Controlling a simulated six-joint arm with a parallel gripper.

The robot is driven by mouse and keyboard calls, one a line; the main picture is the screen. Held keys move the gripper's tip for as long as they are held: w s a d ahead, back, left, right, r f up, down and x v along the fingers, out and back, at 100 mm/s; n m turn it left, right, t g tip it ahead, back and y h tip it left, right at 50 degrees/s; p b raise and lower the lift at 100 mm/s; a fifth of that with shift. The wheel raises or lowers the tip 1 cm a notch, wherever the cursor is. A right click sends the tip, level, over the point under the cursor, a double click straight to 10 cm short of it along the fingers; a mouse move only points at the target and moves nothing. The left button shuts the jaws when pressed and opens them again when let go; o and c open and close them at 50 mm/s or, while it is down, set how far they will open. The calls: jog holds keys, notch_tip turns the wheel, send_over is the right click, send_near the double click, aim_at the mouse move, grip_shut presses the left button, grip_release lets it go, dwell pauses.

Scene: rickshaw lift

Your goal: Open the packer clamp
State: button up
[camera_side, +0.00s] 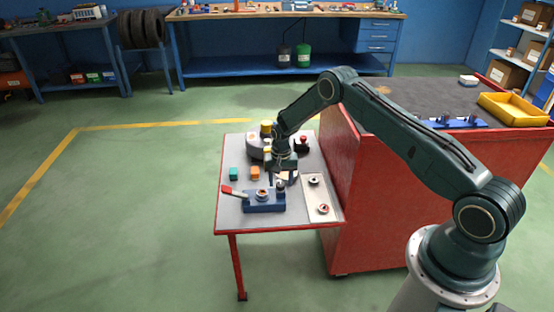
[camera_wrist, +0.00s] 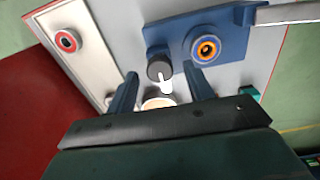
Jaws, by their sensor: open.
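The clamp that I take for the packer clamp is a blue fixture (camera_side: 264,207) at the table's front. It bears a round ringed part (camera_side: 262,194), with a red-tipped silver lever (camera_side: 235,191) sticking out to the left. A dark knob (camera_side: 281,185) stands at its right end. In the wrist view the blue plate (camera_wrist: 222,40), lever (camera_wrist: 290,14) and dark knob (camera_wrist: 158,67) also show. My gripper (camera_wrist: 161,74) is open, its fingers either side of the knob in that view; contact cannot be told. In the side view my gripper (camera_side: 283,178) is just behind the fixture.
A pale plate (camera_side: 318,195) with ringed parts lies right of the fixture. A teal block (camera_side: 234,173) and an orange block (camera_side: 255,173) stand behind it. A grey round device (camera_side: 254,148) and a black red-topped part (camera_side: 303,145) are farther back. A red cabinet (camera_side: 375,190) borders the right.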

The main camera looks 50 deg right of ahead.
notch_tip(320, 180, up, 13)
dwell(0.6)
notch_tip(320, 180, up, 15)
jog(key=n+t, duration=0.1)
jog(key=n, duration=0.1)
send_over(280, 184)
jog(key=s+a, duration=0.4)
jog(key=s+a+r+n+t, duration=0.2)
jog(key=s+a+r, duration=0.3)
jog(key=s+r, duration=0.55)
jog(key=s+a+r+n+t, duration=0.1)
jog(key=s+a+r+n, duration=0.1)
jog(key=s, duration=0.9)
jog(key=s+a+r+n+t, duration=0.1)
jog(key=s+a+r+n, duration=0.2)
jog(key=s, duration=0.9)
jog(key=shift+a+r+t, duration=0.3)
jog(key=shift+a, duration=0.25)
